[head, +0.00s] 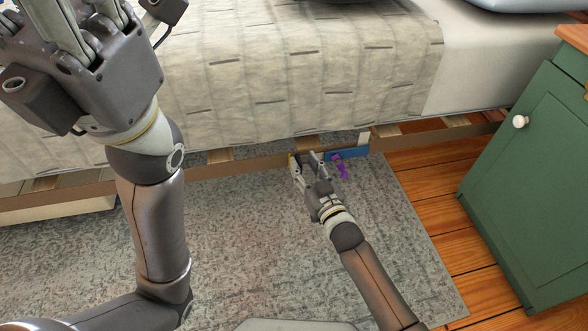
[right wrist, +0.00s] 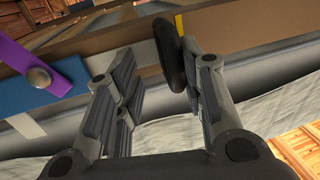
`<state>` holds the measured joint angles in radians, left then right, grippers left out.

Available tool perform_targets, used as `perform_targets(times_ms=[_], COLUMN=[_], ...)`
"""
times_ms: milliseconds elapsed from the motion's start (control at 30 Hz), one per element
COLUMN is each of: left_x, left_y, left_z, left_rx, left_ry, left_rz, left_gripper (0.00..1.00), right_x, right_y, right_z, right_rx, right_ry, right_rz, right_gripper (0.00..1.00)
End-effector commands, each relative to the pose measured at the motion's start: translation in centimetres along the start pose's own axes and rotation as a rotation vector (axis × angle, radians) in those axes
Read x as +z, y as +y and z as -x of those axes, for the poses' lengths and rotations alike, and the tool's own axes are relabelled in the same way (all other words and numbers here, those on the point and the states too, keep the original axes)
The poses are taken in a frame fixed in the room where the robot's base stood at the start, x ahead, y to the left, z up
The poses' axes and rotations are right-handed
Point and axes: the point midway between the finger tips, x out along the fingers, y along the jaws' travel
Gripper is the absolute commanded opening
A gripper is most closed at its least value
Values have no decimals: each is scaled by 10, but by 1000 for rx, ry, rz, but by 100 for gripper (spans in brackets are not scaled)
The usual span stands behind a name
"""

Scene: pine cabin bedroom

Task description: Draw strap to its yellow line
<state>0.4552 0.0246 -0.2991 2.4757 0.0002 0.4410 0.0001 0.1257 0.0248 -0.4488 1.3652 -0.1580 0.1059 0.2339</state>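A purple strap (head: 341,168) hangs by the blue plate (head: 348,154) on the bed's lower rail. In the right wrist view the strap (right wrist: 22,58) crosses the blue plate (right wrist: 45,88) at a round stud (right wrist: 39,77). A short yellow line (right wrist: 179,24) marks the rail; it also shows in the head view (head: 290,160). My right gripper (head: 306,164) is open at the rail, between line and strap. A dark rounded piece (right wrist: 168,55) shows between its fingers, nearer the right one; I cannot tell what it is. My left gripper (head: 62,28) is raised at top left, fingertips cut off.
The bed (head: 300,70) with a pale quilt overhangs the rail (head: 245,164). A grey rug (head: 250,240) covers the floor in front. A green cabinet (head: 530,170) with a white knob stands at the right, with bare wood floor (head: 430,200) beside it.

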Motion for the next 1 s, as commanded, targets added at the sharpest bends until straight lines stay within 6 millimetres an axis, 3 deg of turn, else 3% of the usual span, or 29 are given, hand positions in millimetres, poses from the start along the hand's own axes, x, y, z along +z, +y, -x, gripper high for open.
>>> perform_targets(times_ms=[33, 533, 1000], left_x=[1, 12, 26], left_y=[-1, -9, -19], left_z=[-5, -58, -123], left_rx=[0, -1, -1], left_ry=[1, 0, 0], left_rz=[0, 1, 1], left_gripper=[43, 43, 43], right_x=[-2, -4, 5], right_y=[8, 6, 19], right_z=[7, 110, 135], right_rx=[2, 2, 52], right_ry=[-3, -5, -189], right_rz=[4, 0, -8], right_gripper=[33, 33, 33])
